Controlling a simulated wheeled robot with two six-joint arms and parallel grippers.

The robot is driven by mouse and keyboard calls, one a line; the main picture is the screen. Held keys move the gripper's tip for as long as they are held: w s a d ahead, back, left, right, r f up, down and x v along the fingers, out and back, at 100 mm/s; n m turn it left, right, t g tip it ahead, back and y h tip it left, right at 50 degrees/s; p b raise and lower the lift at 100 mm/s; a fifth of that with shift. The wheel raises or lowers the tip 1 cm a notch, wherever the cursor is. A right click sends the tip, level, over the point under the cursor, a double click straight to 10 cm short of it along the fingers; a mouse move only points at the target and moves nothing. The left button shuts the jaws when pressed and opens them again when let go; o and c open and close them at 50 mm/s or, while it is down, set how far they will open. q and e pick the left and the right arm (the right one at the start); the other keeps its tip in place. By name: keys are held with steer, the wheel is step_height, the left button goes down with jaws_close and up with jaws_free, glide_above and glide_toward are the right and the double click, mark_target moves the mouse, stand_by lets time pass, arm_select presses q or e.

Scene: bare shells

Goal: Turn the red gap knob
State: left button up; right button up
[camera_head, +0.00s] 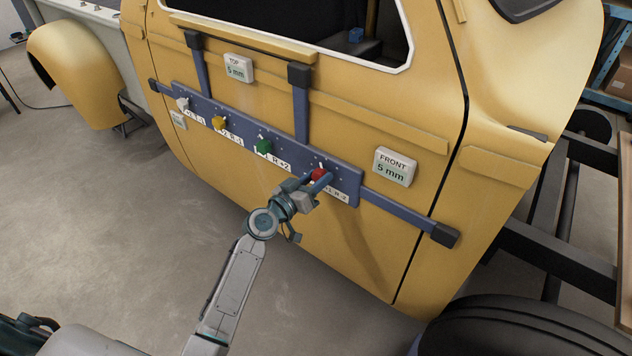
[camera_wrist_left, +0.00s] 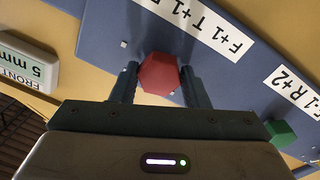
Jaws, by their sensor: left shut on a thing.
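The red gap knob (camera_head: 318,174) sits near the right end of a blue panel (camera_head: 345,188) fixed across a yellow vehicle door. My left gripper (camera_head: 316,182) is at the red knob, its two fingers on either side of it. In the left wrist view the knob is a red hexagon (camera_wrist_left: 158,74), and the fingers of my left gripper (camera_wrist_left: 160,84) are shut on it. A label by it reads "F+1 T+1 R", with the rest cut off there. My right gripper is not in view.
Green (camera_head: 264,146), yellow (camera_head: 219,123) and white (camera_head: 183,104) knobs line the panel to the left. A FRONT 5 mm display (camera_head: 394,167) is to the right, a TOP 5 mm display (camera_head: 238,68) above. A dark tyre (camera_head: 520,328) stands lower right.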

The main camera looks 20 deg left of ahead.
arm_select(q)
steer(key=n+b, duration=0.1)
steer(key=n, duration=0.3)
steer(key=shift+n, duration=0.9)
steer(key=o, duration=1)
